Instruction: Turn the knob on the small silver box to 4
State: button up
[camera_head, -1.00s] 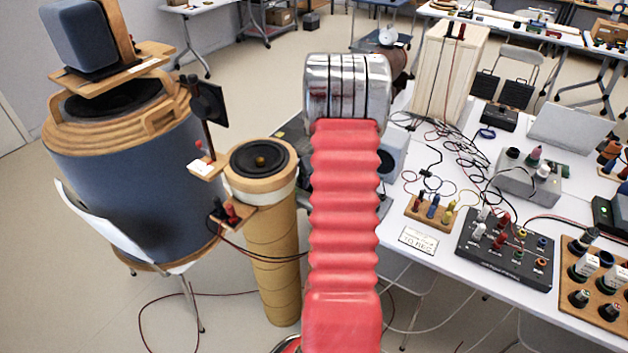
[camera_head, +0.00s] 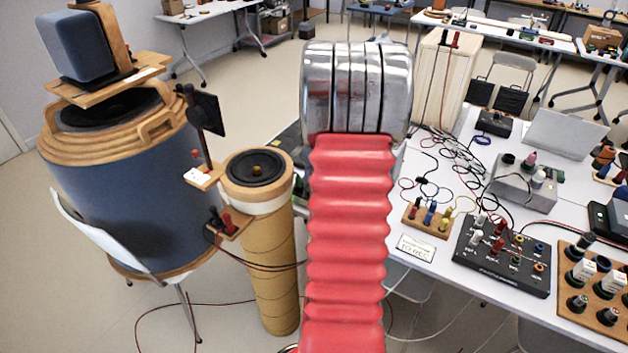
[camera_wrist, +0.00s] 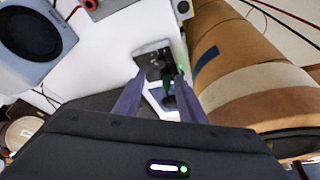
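In the wrist view, my gripper (camera_wrist: 159,78) has its two purple-grey fingers spread apart, with nothing visibly held. A small silver-grey box (camera_wrist: 150,50) with a dark part on its face lies beyond and between the fingertips; no knob setting can be read. A second small item (camera_wrist: 160,97) shows between the fingers, too blurred to make out. In the head view, my red-sleeved arm hides the gripper and whatever is in front of it. A larger grey box (camera_head: 525,187) with several knobs on top stands on the white table (camera_head: 590,212).
A grey speaker (camera_wrist: 33,33) lies left of the fingers. In the head view, a cardboard tube speaker (camera_head: 268,262) stands left of my arm. A black panel (camera_head: 500,262) and loose cables (camera_head: 440,160) are on the table.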

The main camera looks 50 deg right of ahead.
jog(key=shift+v, duration=1.9)
jog(key=shift+a, duration=0.1)
jog(key=s+a+r+n, duration=0.1)
jog(key=s+a+r, duration=0.2)
jog(key=a, duration=1.2)
jog(key=s+a+r+n+t+y, duration=0.1)
jog(key=a+r, duration=0.5)
jog(key=a, duration=1)
jog(key=s+a+r+n, duration=0.2)
jog(key=s+a+r, duration=0.3)
jog(key=a, duration=1.1)
jog(key=shift+a+n+y, duration=0.2)
jog(key=shift+n+y, duration=0.2)
jog(key=shift+r, duration=0.1)
jog(key=shift+c, duration=0.7)
